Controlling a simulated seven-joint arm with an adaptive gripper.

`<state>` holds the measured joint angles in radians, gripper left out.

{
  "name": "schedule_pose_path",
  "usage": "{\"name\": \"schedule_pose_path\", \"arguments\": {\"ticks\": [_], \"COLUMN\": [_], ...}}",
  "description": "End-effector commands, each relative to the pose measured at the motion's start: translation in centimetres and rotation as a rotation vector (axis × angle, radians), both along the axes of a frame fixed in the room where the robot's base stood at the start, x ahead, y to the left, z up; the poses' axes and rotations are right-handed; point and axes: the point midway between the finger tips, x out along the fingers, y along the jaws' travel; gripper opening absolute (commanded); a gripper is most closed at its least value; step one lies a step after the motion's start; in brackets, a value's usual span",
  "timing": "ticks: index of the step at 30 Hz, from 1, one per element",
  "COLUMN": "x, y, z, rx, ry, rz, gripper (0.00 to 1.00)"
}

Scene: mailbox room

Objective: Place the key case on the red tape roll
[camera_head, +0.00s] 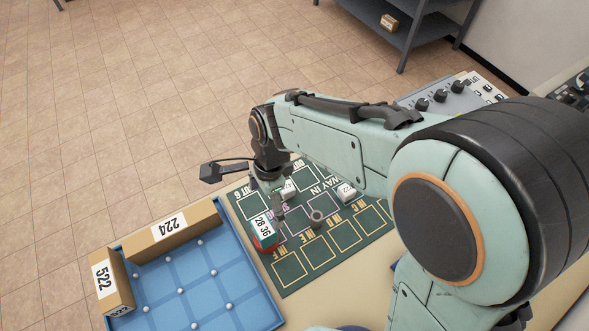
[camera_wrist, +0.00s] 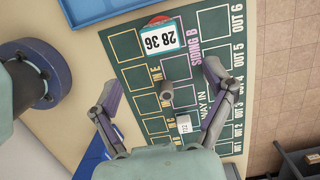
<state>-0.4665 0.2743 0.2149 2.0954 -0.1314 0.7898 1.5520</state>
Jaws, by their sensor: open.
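In the wrist view the marked piece (camera_wrist: 160,39) covers most of the red edge (camera_wrist: 158,20). I cannot tell for sure whether this piece is the key case. My gripper (camera_head: 281,207) hangs over the green mat, beside the marked piece. In the wrist view its fingers (camera_wrist: 160,98) are spread wide and hold nothing. A small grey round piece (camera_wrist: 167,90) shows between them, below on the mat.
The green mat (camera_head: 291,268) has outlined, lettered squares. Small white numbered boxes (camera_head: 346,191) stand on it, one partly behind my gripper. A control panel (camera_head: 440,98) stands behind.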

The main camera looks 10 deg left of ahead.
Motion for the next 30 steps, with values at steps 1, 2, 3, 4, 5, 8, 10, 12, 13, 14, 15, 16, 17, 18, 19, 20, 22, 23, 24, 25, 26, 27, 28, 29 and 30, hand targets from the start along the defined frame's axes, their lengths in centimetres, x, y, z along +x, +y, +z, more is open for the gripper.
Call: {"name": "schedule_pose_path", "arguments": {"ticks": [1,2,3,4,5,8,10,12,13,14,15,16,17,18,19,20,22,23,24,25,26,27,28,29,30], "x": [0.0,0.0,0.0,0.0,0.0,0.2,0.3,0.0,-0.3,-0.8,-1.7,-2.5,-3.4,-4.5,-5.4,-6.3,-8.0,-8.5,-9.1,-9.5,-9.7,-9.9,-10.0,-10.0,-10.0], "y": [0.0,0.0,0.0,0.0,0.0,-0.9,-3.1,-6.5,-8.1,-9.8,-12.0,-13.4,-14.7,-16.2,-17.2,-17.9,-19.2,-19.6,-19.9,-20.1,-20.2,-20.3,-20.3,-20.4,-20.4], "z": [0.1,0.1,0.1,0.1,0.1,0.6,1.8,3.4,4.2,4.9,5.7,6.1,6.6,7.0,7.2,7.3,7.5,7.5,7.4,7.4,7.4,7.4,7.4,7.4,7.4], "rx": [0.000,0.000,0.000,0.000,0.000,-0.001,-0.005,-0.013,-0.016,-0.020,-0.023,-0.024,-0.024,-0.021,-0.018,-0.014,-0.003,0.001,0.005,0.008,0.011,0.012,0.014,0.015,0.015], "ry": [0.000,0.000,0.000,0.000,0.000,-0.012,-0.038,-0.069,-0.083,-0.095,-0.109,-0.116,-0.122,-0.131,-0.137,-0.142,-0.153,-0.156,-0.160,-0.163,-0.164,-0.166,-0.166,-0.165,-0.166], "rz": [0.000,0.000,0.000,0.000,0.000,0.024,0.084,0.188,0.243,0.299,0.376,0.434,0.492,0.565,0.615,0.663,0.757,0.789,0.825,0.844,0.860,0.875,0.880,0.884,0.885], "gripper": [0.82,0.82,0.82,0.82,0.82,0.82,0.82,0.82,0.82,0.82,0.82,0.82,0.82,0.82,0.82,0.82,0.82,0.82,0.82,0.82,0.82,0.82,0.82,0.82,0.82]}}
